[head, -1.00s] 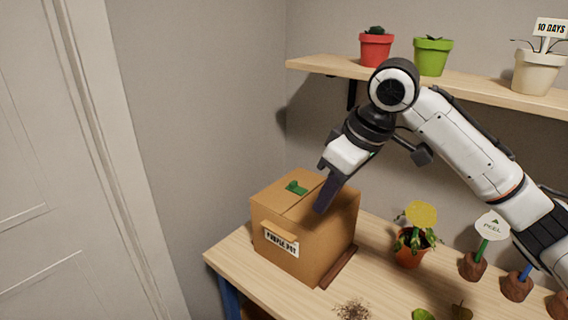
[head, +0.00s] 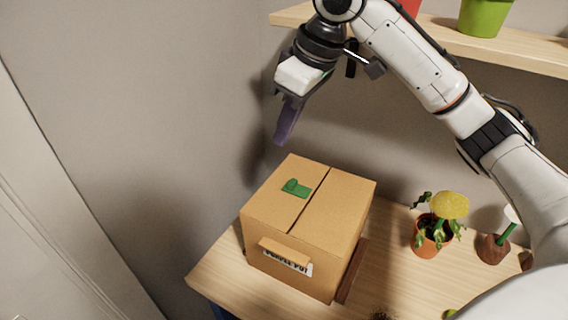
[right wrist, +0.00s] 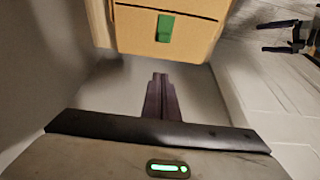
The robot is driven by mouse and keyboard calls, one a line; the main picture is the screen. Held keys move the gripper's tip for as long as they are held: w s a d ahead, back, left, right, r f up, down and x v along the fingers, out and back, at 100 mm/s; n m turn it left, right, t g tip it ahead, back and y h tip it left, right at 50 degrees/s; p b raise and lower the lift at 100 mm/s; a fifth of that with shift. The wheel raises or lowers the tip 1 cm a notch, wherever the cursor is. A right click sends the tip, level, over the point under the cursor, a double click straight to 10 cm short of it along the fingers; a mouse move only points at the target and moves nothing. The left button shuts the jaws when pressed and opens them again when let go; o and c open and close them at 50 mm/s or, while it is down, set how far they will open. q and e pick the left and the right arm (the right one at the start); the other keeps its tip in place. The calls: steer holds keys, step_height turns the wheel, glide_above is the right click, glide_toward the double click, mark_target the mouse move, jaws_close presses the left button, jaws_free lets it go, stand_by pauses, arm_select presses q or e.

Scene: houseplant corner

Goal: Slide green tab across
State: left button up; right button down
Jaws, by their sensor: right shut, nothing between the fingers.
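The green tab (head: 296,188) lies on top of a closed cardboard box (head: 336,205), on the left side of the lid seam. It also shows in the right wrist view (right wrist: 165,28). My right gripper (head: 281,142) is shut and empty, with its purple fingers pointing down, above and behind the box's back left corner. It is apart from the tab and box. In the right wrist view my left gripper (right wrist: 263,37) shows at the upper right with its two fingers apart, far from the box.
The box stands on a wooden table (head: 222,263), with a label partly hidden by a cardboard ledge (head: 284,252) on its front. A potted plant with a yellow top (head: 432,232) stands right of it. A shelf (head: 500,50) with pots (head: 484,18) hangs above. A door is at left.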

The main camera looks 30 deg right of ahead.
mark_target(297, 186)
steer(key=x, duration=0.9)
steer(key=shift+w+a+f, duration=0.1)
steer(key=shift+w+f, duration=0.05)
steer(key=shift+f, duration=0.4)
steer(key=shift+s+d+p, duration=0.15)
steer(key=shift+s+d, duration=0.25)
steer(key=shift+s, duration=0.2)
steer(key=shift+s+d+p, duration=0.15)
steer(key=shift+s+d, duration=0.25)
steer(key=shift+s, duration=0.2)
steer(key=shift+s+d, duration=0.15)
steer(key=shift+s, duration=0.25)
arm_select(q)
steer(key=shift+w+r, duration=0.5)
steer(key=shift+s, duration=0.1)
